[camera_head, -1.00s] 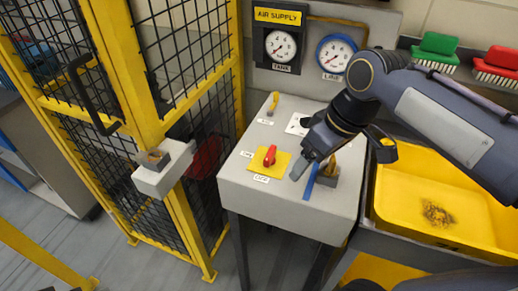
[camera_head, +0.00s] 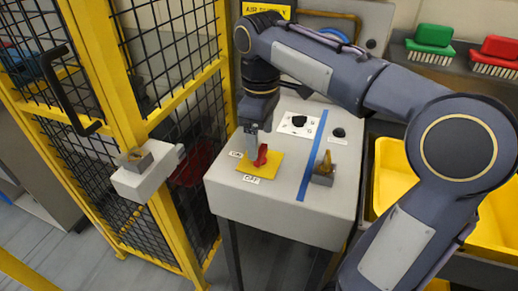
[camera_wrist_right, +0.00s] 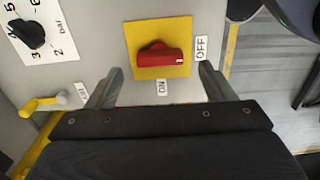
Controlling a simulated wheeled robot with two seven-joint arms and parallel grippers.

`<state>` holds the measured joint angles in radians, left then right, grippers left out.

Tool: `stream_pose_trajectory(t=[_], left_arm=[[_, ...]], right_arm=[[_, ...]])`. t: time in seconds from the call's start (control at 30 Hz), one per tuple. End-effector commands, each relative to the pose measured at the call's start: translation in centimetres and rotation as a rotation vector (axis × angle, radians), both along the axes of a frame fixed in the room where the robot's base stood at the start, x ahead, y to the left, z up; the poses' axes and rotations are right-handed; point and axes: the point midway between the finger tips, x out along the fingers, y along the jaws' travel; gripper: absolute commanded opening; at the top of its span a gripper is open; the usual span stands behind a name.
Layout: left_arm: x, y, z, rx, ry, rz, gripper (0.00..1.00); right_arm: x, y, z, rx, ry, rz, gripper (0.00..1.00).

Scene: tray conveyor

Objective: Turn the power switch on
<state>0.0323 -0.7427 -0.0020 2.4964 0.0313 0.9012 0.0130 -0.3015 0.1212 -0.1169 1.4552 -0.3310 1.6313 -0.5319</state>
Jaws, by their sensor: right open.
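The power switch is a red knob (camera_head: 261,156) on a yellow plate (camera_head: 262,170), on top of the grey console. It also shows in the right wrist view as the red knob (camera_wrist_right: 160,61), with an ON label (camera_wrist_right: 161,87) below and an OFF label (camera_wrist_right: 201,48) to the right. The knob's white-marked end points right, to the OFF side. My right gripper (camera_head: 254,148) is open at the switch, pointing down. In the wrist view its fingers (camera_wrist_right: 157,82) are apart, with the knob ahead between their lines. Contact cannot be told. My left gripper is out of view.
A black pressure knob (camera_head: 299,121), a blue strip (camera_head: 313,155) and a small block with a brass part (camera_head: 324,170) are on the console. A yellow lever (camera_wrist_right: 42,104) shows in the wrist view. A mesh fence with a yellow frame (camera_head: 175,190) stands left; yellow bins (camera_head: 395,180) are right.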

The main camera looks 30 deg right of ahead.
Motion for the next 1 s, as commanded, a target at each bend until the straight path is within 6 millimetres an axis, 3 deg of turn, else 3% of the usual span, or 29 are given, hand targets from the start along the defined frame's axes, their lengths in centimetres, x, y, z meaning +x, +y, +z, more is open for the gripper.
stream_pose_trajectory(t=[0.1, 0.23, 0.57, 0.9, 1.0], left_arm=[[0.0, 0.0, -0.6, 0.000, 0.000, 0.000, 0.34], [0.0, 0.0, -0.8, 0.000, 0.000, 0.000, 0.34], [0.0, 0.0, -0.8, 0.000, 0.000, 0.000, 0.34], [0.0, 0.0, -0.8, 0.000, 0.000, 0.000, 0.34], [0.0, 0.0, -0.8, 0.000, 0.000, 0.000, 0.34]], right_arm=[[-0.1, 0.0, -2.0, 0.001, 0.001, 0.000, 0.76], [-0.1, 0.0, -3.1, 0.001, 0.000, -0.001, 0.76], [0.0, 0.0, -3.5, 0.001, -0.002, -0.001, 0.76], [0.0, 0.0, -3.5, 0.001, -0.002, -0.001, 0.33], [0.0, 0.0, -3.5, 0.001, -0.002, -0.002, 0.32]])
